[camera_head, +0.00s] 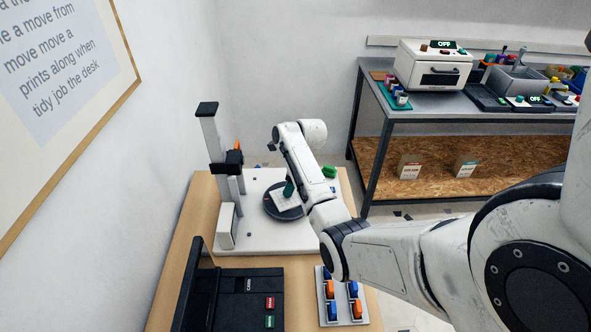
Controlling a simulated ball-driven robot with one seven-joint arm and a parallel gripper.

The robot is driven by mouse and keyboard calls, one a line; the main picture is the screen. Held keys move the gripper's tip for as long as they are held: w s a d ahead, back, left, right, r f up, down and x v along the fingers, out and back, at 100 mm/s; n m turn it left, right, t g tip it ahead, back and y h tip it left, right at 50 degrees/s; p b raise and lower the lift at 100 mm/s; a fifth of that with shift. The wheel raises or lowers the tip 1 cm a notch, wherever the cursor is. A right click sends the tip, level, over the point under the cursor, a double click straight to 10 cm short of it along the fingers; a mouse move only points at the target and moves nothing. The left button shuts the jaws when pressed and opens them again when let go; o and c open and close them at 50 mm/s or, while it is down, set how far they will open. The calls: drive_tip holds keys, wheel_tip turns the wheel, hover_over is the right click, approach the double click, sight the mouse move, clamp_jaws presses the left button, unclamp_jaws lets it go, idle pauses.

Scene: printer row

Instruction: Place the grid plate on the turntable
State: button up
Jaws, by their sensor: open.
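The turntable (271,209) is a dark round disc on a white base panel at the back of the wooden desk. A small white square plate (283,203), which looks like the grid plate, lies on the disc. A dark green upright piece (289,188) stands at its back edge; my arm hides part of both. My arm reaches in from the right and bends up over the panel. My gripper (272,147) is at its far end, open, above and behind the turntable and apart from the plate. Its fingers are small and mostly hidden.
A column with a dark carriage (232,160) stands left of the turntable. A green block (329,171) lies behind my arm. In front are a black case (250,290) and a rack of blue and orange pieces (341,299). A metal bench (430,113) stands at the back right.

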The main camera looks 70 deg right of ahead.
drive_tip(key=v, duration=1)
drive_tip(key=s+a+f+n, duration=0.2)
drive_tip(key=a+f+n, duration=0.1)
drive_tip(key=a+n, duration=0.4)
drive_tip(key=s+a+f+n+g, duration=0.1)
drive_tip(key=a+f+n, duration=0.3)
drive_tip(key=a+n, duration=0.4)
drive_tip(key=s+a+f+n, duration=0.3)
drive_tip(key=a+n, duration=0.4)
drive_tip(key=a, duration=0.7)
drive_tip(key=shift+a+f+n+g, duration=0.1)
drive_tip(key=shift+f+n+g, duration=0.2)
drive_tip(key=shift+n+g, duration=0.1)
drive_tip(key=s+a+r+n, duration=0.1)
drive_tip(key=s+a+n, duration=0.6)
drive_tip(key=n, duration=0.3)
drive_tip(key=shift+s+h, duration=0.4)
